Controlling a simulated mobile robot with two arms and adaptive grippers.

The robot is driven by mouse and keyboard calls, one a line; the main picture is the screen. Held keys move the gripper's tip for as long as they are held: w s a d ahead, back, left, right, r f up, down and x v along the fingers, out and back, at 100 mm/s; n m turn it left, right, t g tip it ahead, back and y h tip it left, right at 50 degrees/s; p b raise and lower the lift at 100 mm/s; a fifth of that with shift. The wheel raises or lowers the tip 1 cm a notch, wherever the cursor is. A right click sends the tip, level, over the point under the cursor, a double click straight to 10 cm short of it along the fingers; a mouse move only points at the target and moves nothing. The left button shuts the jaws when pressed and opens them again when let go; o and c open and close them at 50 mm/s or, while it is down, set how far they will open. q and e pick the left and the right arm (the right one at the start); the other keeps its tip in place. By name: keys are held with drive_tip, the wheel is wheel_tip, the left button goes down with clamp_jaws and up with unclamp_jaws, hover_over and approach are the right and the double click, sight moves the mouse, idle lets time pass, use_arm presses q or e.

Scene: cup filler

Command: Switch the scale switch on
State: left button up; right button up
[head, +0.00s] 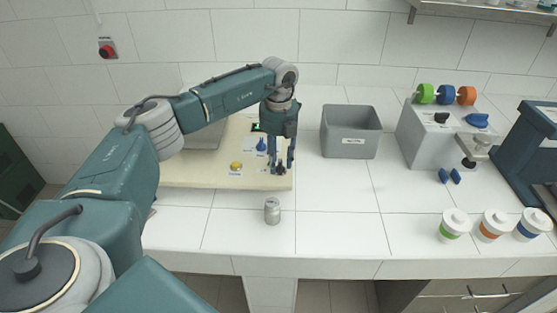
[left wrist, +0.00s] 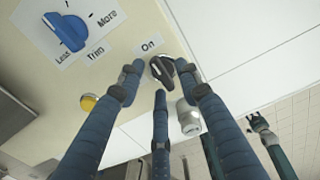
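The scale switch is a small black rotary knob (left wrist: 161,70) on the cream panel, close to the printed "On" label (left wrist: 151,45). In the head view the switch is mostly hidden behind my left gripper (head: 281,167), which points straight down at the panel's right front corner. In the left wrist view my left gripper's (left wrist: 160,75) fingers are spread, with the knob between the fingertips. Gaps show beside the knob, and I cannot tell whether any finger touches it. A dark arm part at the lower right of the wrist view may be my right arm; its fingers are unclear.
A blue trim knob (left wrist: 66,31) and a yellow button (left wrist: 88,102) sit on the same panel (head: 180,179). A metal can (head: 272,211) stands in front. A grey bin (head: 350,135) is to the right, with a dispenser (head: 425,145) and several lidded cups beyond.

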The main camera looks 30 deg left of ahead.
use_arm(q)
wheel_tip(320, 180, up, 12)
idle(0.7)
idle(0.4)
